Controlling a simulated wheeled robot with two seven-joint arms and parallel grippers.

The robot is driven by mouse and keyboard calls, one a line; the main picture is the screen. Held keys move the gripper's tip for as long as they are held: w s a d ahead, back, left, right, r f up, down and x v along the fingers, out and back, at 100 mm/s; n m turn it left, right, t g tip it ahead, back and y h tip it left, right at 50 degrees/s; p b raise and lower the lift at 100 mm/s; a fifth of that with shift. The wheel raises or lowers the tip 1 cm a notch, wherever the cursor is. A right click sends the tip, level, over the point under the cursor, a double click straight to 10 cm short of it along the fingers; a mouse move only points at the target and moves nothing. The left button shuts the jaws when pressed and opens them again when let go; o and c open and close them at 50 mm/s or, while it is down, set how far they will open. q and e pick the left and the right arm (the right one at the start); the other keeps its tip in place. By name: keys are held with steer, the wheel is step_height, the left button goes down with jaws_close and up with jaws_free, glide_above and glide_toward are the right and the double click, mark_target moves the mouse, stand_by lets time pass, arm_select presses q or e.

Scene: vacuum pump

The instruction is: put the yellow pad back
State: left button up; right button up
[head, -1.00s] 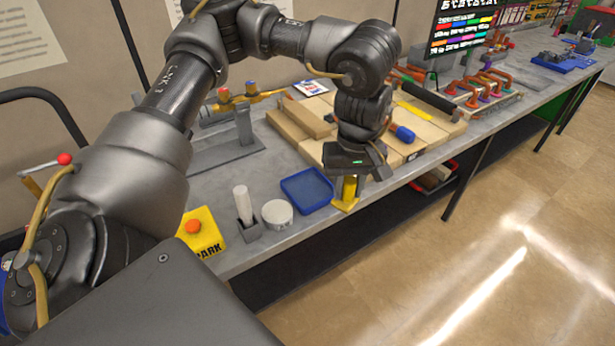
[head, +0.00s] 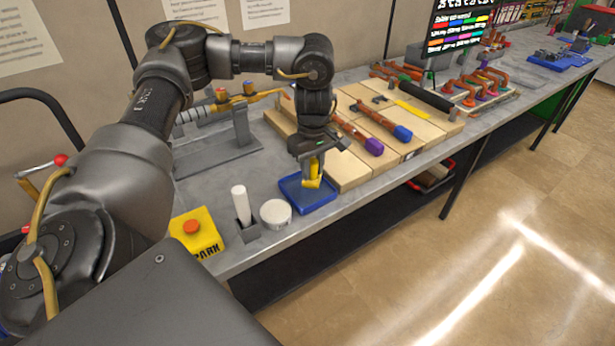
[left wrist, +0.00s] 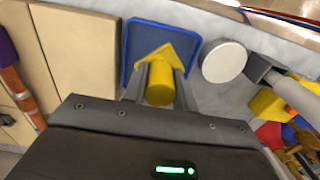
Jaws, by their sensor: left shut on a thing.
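The yellow pad is a cylindrical grip on a flat, angular base. My left gripper (head: 313,168) is shut on the yellow pad (head: 312,181). The pad is over the blue tray (head: 303,205), within its rim as seen in the head view. I cannot tell whether its base touches the tray floor. In the left wrist view the pad (left wrist: 160,84) sits between the two fingers, with its base in front of the blue tray (left wrist: 131,45). My right gripper is not in view.
A white round puck (head: 275,213) and a white stick in a grey holder (head: 247,231) stand left of the tray. A yellow box with an orange button (head: 199,240) is farther left. Wooden blocks with tools (head: 345,172) lie close on the right. The bench's front edge is near.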

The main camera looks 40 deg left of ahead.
arm_select(q)
steer(key=shift+w+a+f, duration=0.2)
steer(key=shift+a+f, duration=0.75)
steer(key=shift+f, duration=0.25)
steer(key=shift+a+f, duration=0.1)
steer(key=shift+f, duration=1.55)
steer(key=shift+f, duration=0.1)
steer(key=o, duration=1)
step_height(320, 180, up, 12)
steer(key=shift+r+p, duration=0.2)
steer(key=shift+p, duration=0.15)
